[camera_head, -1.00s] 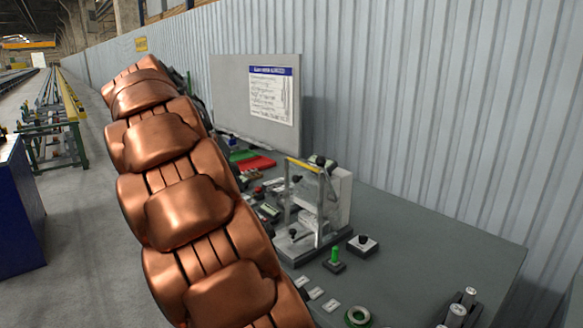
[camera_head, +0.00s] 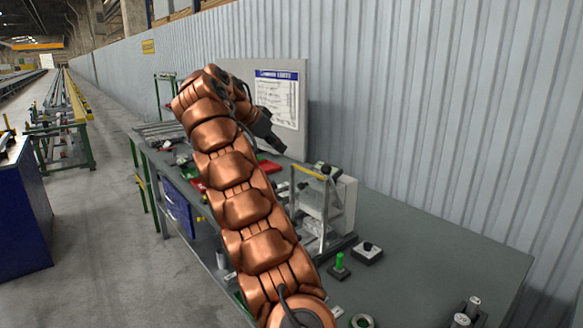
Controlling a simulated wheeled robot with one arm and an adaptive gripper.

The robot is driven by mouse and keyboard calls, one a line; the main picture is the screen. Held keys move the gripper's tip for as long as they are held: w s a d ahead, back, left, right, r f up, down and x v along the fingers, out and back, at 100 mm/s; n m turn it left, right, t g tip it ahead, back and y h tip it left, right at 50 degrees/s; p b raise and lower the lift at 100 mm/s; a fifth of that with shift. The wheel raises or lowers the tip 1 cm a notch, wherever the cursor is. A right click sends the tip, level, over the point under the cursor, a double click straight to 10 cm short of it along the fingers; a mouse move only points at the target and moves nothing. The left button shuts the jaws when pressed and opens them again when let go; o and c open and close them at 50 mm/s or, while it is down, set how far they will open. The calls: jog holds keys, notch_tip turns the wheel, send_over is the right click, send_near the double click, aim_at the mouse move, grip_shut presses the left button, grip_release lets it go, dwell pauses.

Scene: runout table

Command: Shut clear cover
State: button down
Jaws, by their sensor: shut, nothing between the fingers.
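The clear cover (camera_head: 309,192) is a see-through panel with a yellow strip along its top edge. It stands roughly upright on the front of a small grey-white device (camera_head: 345,203) on the table. I cannot make out its hinge or how far it is open. My gripper (camera_head: 281,149) is dark, shut and empty. It hangs at the end of my copper arm, above and to the left of the cover, in front of the notice board, and appears apart from the cover. My arm hides part of the table left of the device.
The grey table (camera_head: 430,265) has free room to the right. A notice board (camera_head: 280,100) stands behind. Metal cylinders (camera_head: 467,312) stand at the front right.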

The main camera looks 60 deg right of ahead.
send_over(305, 183)
jog(key=a, duration=0.3)
jog(key=f, duration=0.7)
jog(key=shift+w+p, duration=0.35)
jog(key=shift+w+f+p, duration=0.1)
jog(key=shift+f+p, duration=0.45)
jog(key=shift+f, duration=1.4)
jog(key=shift+f, duration=0.1)
notch_tip(305, 183, down, 13)
jog(key=b, duration=1.3)
jog(key=shift+a+b, duration=0.1)
jog(key=shift+b, duration=0.2)
jog(key=shift+f, duration=0.2)
